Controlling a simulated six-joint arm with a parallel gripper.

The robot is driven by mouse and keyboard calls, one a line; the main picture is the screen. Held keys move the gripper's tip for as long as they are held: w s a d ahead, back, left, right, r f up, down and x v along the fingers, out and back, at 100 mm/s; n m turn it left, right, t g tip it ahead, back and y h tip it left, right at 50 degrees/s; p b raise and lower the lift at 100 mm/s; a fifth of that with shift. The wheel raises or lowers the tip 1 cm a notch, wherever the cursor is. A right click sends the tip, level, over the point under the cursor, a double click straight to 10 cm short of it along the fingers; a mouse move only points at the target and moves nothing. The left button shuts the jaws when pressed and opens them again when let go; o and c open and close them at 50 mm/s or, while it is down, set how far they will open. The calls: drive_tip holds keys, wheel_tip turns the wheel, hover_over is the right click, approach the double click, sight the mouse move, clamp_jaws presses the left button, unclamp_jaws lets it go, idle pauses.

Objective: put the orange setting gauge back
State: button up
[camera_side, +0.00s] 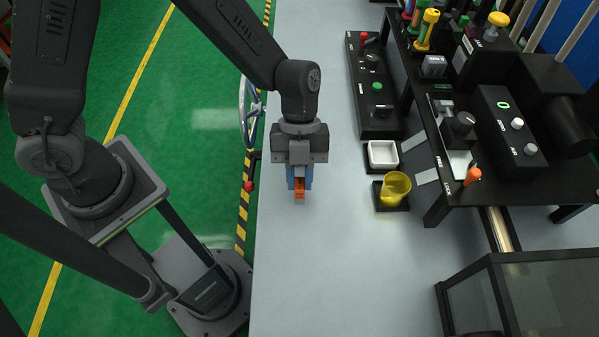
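My gripper (299,184) is over the pale worktop, left of the middle of the view, pointing down. Its blue fingers are on either side of an orange block, which looks like the orange setting gauge (299,190). The fingers appear shut on it. A small greyish end shows below the orange part. The upper part of the gauge is hidden by the fingers and gripper body. I cannot tell exactly how high it is above the worktop.
To the right are a white square dish (383,154) and a yellow cup (395,188) on black pads. A black control panel (375,115) lies behind them. The front worktop (345,270) is clear.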

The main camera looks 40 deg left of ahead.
drive_tip(key=o, duration=0.4)
drive_tip(key=shift+o, duration=0.2)
drive_tip(key=v, duration=1.2)
drive_tip(key=s+a+r+n+t+y, duration=0.2)
drive_tip(key=s+a+r+n+t, duration=0.3)
drive_tip(key=n, duration=0.8)
drive_tip(key=s+a+r+n+t+y, duration=0.2)
drive_tip(key=s+a+r+n+t, duration=0.2)
drive_tip(key=a+n, duration=0.6)
drive_tip(key=shift+s+a+r+n+t, duration=0.2)
drive_tip(key=shift+s+r+n+t, duration=0.2)
drive_tip(key=shift+s+r+n, duration=1.15)
drive_tip(key=shift+w+f+n, duration=0.3)
drive_tip(key=shift+f+n, duration=0.15)
drive_tip(key=shift+f, duration=0.25)
